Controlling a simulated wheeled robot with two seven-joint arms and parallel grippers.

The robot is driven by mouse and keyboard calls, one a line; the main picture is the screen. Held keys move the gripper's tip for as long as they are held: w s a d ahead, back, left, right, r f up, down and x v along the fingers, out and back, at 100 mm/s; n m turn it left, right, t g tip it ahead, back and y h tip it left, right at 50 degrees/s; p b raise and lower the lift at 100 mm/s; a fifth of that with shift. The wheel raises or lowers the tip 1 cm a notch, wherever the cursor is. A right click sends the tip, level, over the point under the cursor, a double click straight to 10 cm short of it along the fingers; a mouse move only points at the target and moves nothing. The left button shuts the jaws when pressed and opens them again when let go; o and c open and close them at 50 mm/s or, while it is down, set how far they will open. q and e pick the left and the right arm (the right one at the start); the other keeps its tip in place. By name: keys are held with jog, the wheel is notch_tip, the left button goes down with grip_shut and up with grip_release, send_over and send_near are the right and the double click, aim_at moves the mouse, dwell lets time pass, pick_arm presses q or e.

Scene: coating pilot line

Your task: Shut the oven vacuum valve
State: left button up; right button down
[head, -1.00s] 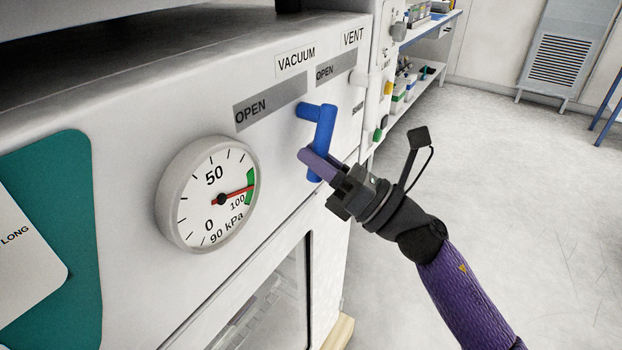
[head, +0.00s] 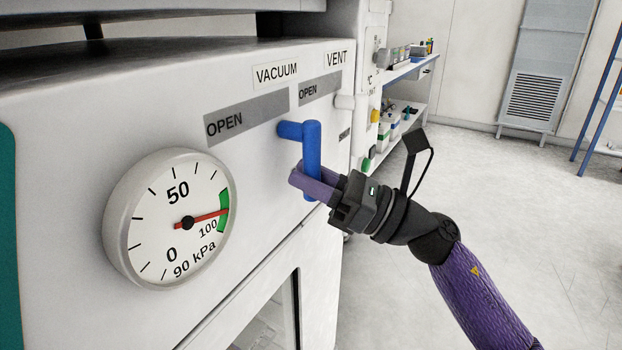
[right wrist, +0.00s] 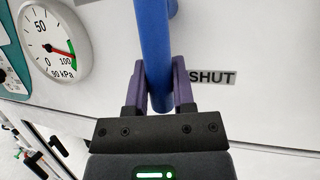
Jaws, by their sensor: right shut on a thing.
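The blue vacuum valve handle (head: 312,145) sticks out from the white oven front below the VACUUM label (head: 276,73). Its bar hangs downward in the head view, away from the grey OPEN plate (head: 245,115) at upper left. My right gripper (head: 312,184) is shut on the lower part of the bar. In the right wrist view, its purple fingers (right wrist: 159,88) lie on both sides of the blue bar (right wrist: 154,45), and a SHUT plate (right wrist: 213,78) shows to the right of the bar. My left gripper is not in view.
A round gauge (head: 160,225) left of the valve has its red needle near 100, at the green band. A pale vent handle (head: 345,102) sits to the right, under the VENT label (head: 337,58). A shelf unit (head: 405,75) stands behind. Open floor (head: 520,220) lies to the right.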

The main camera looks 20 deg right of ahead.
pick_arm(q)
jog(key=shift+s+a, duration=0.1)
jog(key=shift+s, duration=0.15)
pick_arm(e)
jog(key=shift+c, duration=2.3)
grip_release()
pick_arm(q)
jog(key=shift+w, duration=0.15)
pick_arm(e)
jog(key=shift+d, duration=0.1)
jog(key=shift+s+d+f, duration=0.15)
jog(key=shift+d+f, duration=0.05)
jog(key=shift+f, duration=0.05)
pick_arm(q)
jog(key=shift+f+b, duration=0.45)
jog(key=shift+b, duration=0.05)
pick_arm(e)
jog(key=v, duration=0.9)
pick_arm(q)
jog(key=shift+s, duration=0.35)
pick_arm(e)
jog(key=shift+s+d, duration=0.1)
